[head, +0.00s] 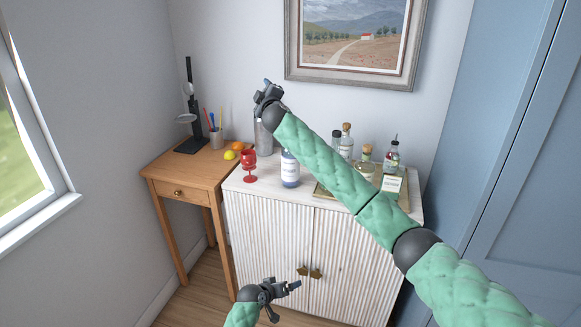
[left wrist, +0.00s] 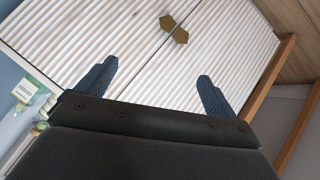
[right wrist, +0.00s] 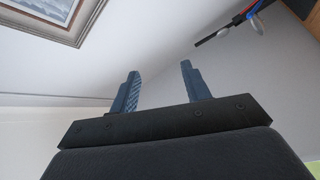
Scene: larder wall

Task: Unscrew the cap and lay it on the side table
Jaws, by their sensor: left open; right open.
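The wooden side table (head: 185,165) stands at left against the wall. I cannot tell which cap is the task's. My right gripper (head: 266,88) is open and empty, up near the wall; its spread fingers show in the right wrist view (right wrist: 160,74). My left gripper (head: 284,300) is open and empty, low before the cabinet doors.
The side table holds a dark stand (head: 192,140), a pen cup (head: 216,139) and fruit (head: 230,154); its front left is bare. The cabinet (head: 268,240) carries a red goblet (head: 249,165) and a tray (head: 322,193) of several bottles. A picture (head: 350,75) hangs above.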

